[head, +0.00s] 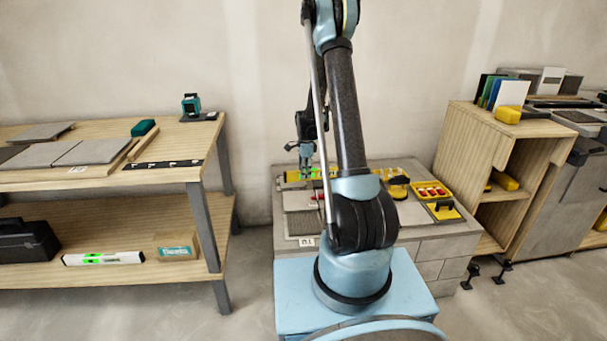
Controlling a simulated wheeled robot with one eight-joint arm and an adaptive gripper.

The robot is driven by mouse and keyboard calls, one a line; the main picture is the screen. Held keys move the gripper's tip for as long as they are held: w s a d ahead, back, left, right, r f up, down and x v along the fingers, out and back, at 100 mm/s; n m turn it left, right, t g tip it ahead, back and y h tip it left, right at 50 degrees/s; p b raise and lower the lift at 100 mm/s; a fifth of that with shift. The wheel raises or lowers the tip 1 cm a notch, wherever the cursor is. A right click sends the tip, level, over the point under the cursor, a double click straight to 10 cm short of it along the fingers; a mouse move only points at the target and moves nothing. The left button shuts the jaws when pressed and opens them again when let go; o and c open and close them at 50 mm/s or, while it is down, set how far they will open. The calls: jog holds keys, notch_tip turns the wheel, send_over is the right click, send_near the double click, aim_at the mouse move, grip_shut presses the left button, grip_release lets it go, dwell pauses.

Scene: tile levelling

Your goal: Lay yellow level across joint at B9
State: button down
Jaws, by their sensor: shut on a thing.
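My gripper (306,166) points down over the back left of the grey tiled block (455,226). It is shut on the yellow level (292,176), a long yellow bar with green showing near its middle. The level runs left to right along the back of the block. My arm hides its middle right part. I cannot tell whether it touches the tiles or hangs just above them. Grey tiles (303,224) lie at the front left of the block. The joint at B9 cannot be made out.
A yellow tray with red pieces (431,190) and a yellow-black tool (443,210) sit on the block's right. A wooden bench (100,178) stands left, with a white-green level (103,258) on its lower shelf. A wooden shelf unit (455,165) stands right.

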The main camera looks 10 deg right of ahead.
jog(key=shift+w+a+f+m, duration=0.1)
jog(key=shift+a+m, duration=0.05)
jog(key=shift+m, duration=0.35)
jog(key=shift+f, duration=3.65)
jog(key=shift+f, duration=0.1)
jog(key=c, duration=1.4)
grip_release()
